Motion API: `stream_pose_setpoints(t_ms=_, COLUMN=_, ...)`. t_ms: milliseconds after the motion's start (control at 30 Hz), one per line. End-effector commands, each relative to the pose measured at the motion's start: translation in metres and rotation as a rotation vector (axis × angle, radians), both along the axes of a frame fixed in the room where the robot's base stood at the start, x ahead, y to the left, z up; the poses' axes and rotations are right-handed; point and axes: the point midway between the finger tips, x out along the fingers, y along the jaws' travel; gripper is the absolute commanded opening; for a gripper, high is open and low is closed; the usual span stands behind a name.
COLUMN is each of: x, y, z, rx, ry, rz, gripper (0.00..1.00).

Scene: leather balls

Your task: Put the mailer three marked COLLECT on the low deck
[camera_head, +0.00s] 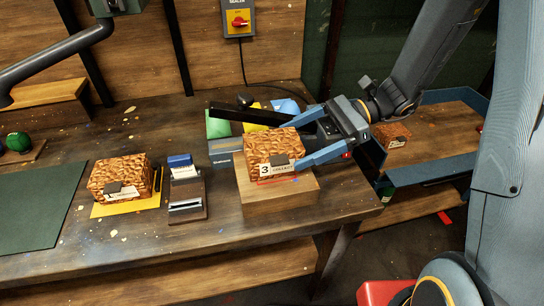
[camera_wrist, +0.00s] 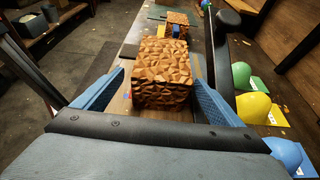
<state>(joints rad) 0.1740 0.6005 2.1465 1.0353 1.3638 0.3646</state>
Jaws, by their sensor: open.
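Mailer three (camera_head: 268,147), a brown box with a faceted pattern and a label reading 3 COLLECT, sits on a wooden block (camera_head: 290,193) at the bench's right end. My gripper (camera_head: 287,146) is open around it, with one blue finger on its far side and one on its near right side. In the wrist view the mailer (camera_wrist: 160,72) stands between the two spread fingers (camera_wrist: 158,97), with small gaps visible. A low wooden deck with blue edges (camera_head: 440,117) lies to the right, below the bench top. A similar box (camera_head: 393,139) rests on it.
Another faceted box (camera_head: 118,172) lies on a yellow mat, beside a card stand (camera_head: 187,195). Green, yellow and blue balls (camera_wrist: 254,107) sit along the far side. A dark bar (camera_head: 240,113) extends behind the mailer. A blue wall (camera_head: 425,168) edges the deck.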

Motion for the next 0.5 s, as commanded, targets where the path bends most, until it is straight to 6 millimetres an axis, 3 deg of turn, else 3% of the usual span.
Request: stream_pose_setpoints(t_ms=500, x=-0.014, y=0.058, z=-0.016, rx=-0.002, ry=0.003, rz=0.002, gripper=0.91)
